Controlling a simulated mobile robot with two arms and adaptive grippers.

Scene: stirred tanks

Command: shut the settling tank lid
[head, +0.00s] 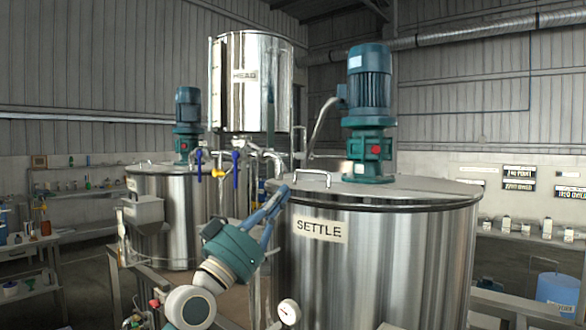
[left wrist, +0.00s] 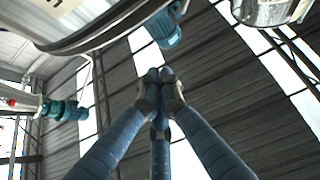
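The settling tank (head: 375,260) is a large steel cylinder marked SETTLE at the right of the head view. Its lid (head: 415,188) lies about level across the top, with a metal handle (head: 313,178) at the left front; I see no clear gap at the rim. My left gripper (head: 281,192) is at the tank's upper left side, fingers pointing up, tips near rim height and left of the handle. In the left wrist view the blue fingers (left wrist: 160,76) meet at their tips with nothing seen between them. Whether they touch the tank is unclear. My right gripper is out of view.
A teal motor (head: 369,85) stands on the settling tank's top. The raised HEAD tank (head: 252,85) is behind. Another steel tank (head: 180,215) with a motor stands at the left, with blue-handled valves (head: 236,168) between. A gauge (head: 289,312) is low in front.

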